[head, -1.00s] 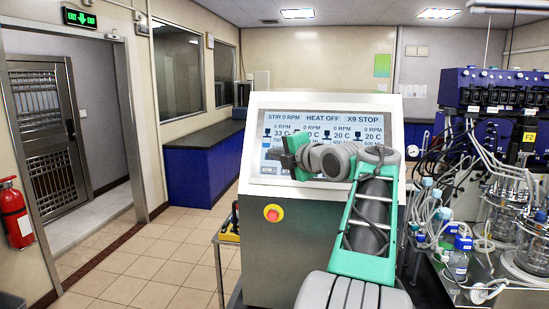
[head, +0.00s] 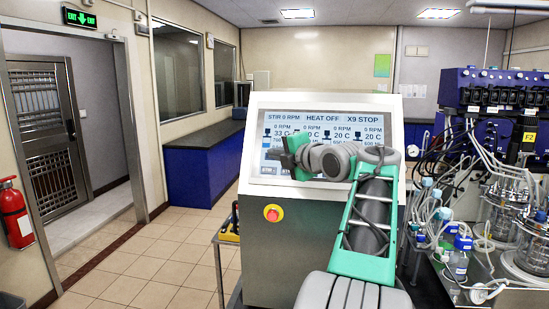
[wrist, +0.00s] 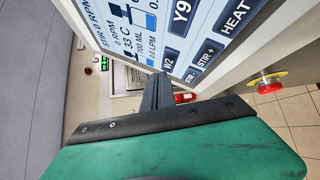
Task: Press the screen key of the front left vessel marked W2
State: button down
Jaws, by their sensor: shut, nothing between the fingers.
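The control screen (head: 345,132) is lit on the grey console's sloped face, with status text along its top. In the wrist view the screen (wrist: 150,25) appears turned on its side. The dark key marked W2 (wrist: 172,56) shows beside the STIR keys, just past my fingertips. My gripper (head: 287,157) is in front of the screen's lower left part in the head view. In the wrist view my gripper (wrist: 160,80) has its fingers shut and empty, with the tips close to the W2 key. I cannot tell whether they touch it. My gripper and arm hide part of the screen in the head view.
A red stop button (head: 273,213) sticks out below the screen, and it also shows in the wrist view (wrist: 265,84). Glass vessels and tubing (head: 510,215) crowd the bench at the right. The tiled floor (head: 150,255) at the left is clear.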

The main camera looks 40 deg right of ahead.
jog(key=shift+f, duration=0.15)
dwell(0.4)
jog(key=shift+w+d+f, duration=0.1)
jog(key=shift+w+d, duration=0.15)
jog(key=shift+d, duration=0.05)
jog(key=shift+w+d+f+b, duration=0.2)
jog(key=shift+d+b, duration=0.05)
jog(key=shift+b, duration=0.15)
dwell(0.7)
jog(key=shift+s+a+r+b, duration=0.2)
jog(key=shift+s+a+b, duration=0.1)
jog(key=shift+a+b, duration=0.15)
jog(key=shift+s+a+r, duration=0.1)
jog(key=shift+r, duration=0.1)
jog(key=s+a+r+b, duration=0.1)
jog(key=s+a+r, duration=0.1)
jog(key=a, duration=0.1)
jog(key=shift+s+a+r+b, duration=0.2)
jog(key=shift+s+r+b, duration=0.05)
jog(key=shift+s+b, duration=0.1)
